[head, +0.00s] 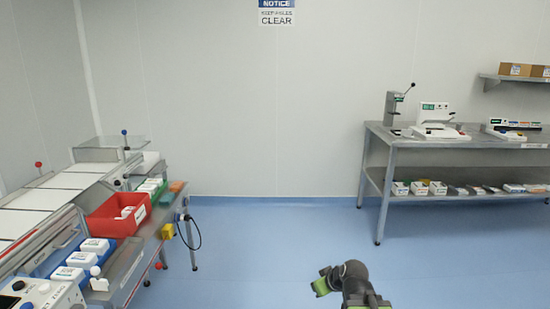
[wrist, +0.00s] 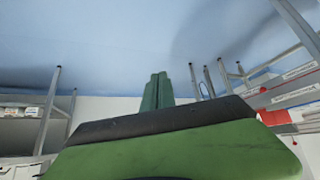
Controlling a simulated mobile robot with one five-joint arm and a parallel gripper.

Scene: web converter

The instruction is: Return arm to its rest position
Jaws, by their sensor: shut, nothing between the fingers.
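My gripper shows in the wrist view (wrist: 158,80) with its two green fingers together, shut and empty. Only bare blue floor lies beyond the fingertips there. In the head view my arm is at the bottom right of centre, bent, with a green end (head: 321,286) pointing left. It is over open floor and touches nothing. The lower part of the arm is cut off by the frame's bottom edge.
A machine bench on the left carries a red bin (head: 117,222), white-labelled blue boxes (head: 84,253) and a control box (head: 36,295). A steel table (head: 395,142) with devices stands at the right against the wall. The blue floor (head: 290,235) between them is clear.

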